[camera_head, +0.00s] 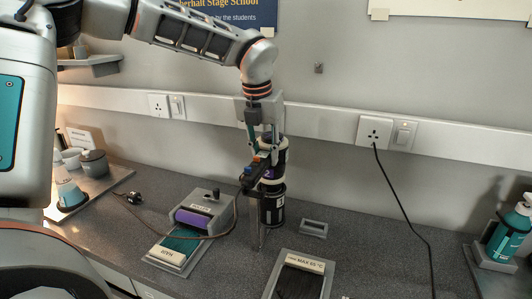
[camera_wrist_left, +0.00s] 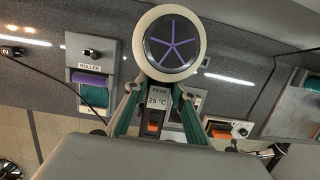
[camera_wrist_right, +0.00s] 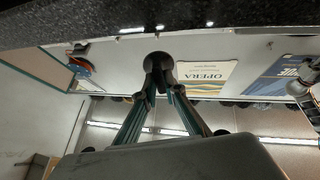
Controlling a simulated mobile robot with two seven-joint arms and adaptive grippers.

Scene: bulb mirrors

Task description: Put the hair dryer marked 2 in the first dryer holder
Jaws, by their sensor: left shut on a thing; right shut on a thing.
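The hair dryer marked 2 (camera_head: 267,173) is dark with pale rings and hangs upright above the counter in the head view. My left gripper (camera_head: 263,152) is shut on it. My right gripper (camera_wrist_right: 158,85) is shut on a small dark thing, partly hidden by the fingers, near the counter edge.
A roller unit (camera_head: 208,208) stands left of the cylinder, with a brown cable passing it to a plug (camera_head: 133,197). A tray labelled MAX 65 °C (camera_head: 305,264) is in front, and a small grey holder (camera_head: 313,228) is to the right. A black cord (camera_head: 405,205) hangs from a wall socket.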

